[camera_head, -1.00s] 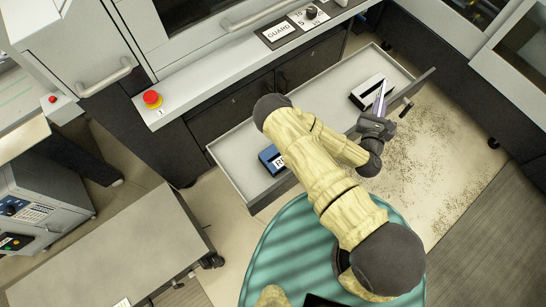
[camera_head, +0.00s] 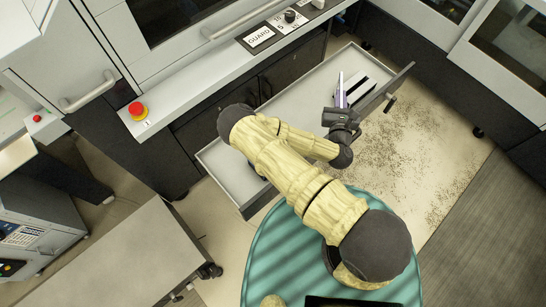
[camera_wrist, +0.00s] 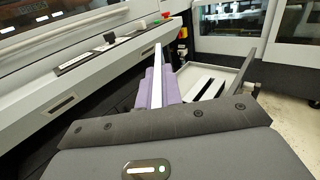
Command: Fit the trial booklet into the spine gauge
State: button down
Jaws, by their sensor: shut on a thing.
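The trial booklet (camera_head: 340,92), thin and purple with a white edge, stands up from my gripper (camera_head: 341,113), which is shut on it. In the wrist view the booklet (camera_wrist: 171,90) points away from me, its white strip along the top. The spine gauge, a pale block with a dark slot (camera_head: 361,90), lies in the drawer's right end, just right of the booklet in the head view. The gauge also shows right of the booklet in the wrist view (camera_wrist: 208,88). They look apart, but the height between them is hard to judge.
The open drawer (camera_head: 225,172) has low walls, and my arm crosses over it. A handle (camera_head: 390,103) sticks out at its right end. Above it are a machine ledge with a red button (camera_head: 137,109) and a GUARD label (camera_head: 259,36). A grey cart (camera_head: 130,255) stands lower left.

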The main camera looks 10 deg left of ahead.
jog(key=s+a+f+m+h+b, duration=0.15)
jog(key=a+m+h+b, duration=0.35)
jog(key=a+b, duration=0.8)
jog(key=s+a+f+m+g+h+b, duration=0.3)
jog(key=s+a+f+h+b, duration=0.4)
jog(key=s+b, duration=0.4)
jog(key=a+f+g+b, duration=0.1)
jog(key=a+b, duration=0.1)
jog(key=b, duration=0.3)
jog(key=shift+a+g, duration=0.15)
jog(key=shift+g, duration=0.15)
jog(key=shift+f, duration=0.1)
notch_tip(320, 180, down, 6)
jog(key=shift+f+b, duration=0.15)
jog(key=shift+b, duration=0.15)
jog(key=shift+w+f, duration=0.1)
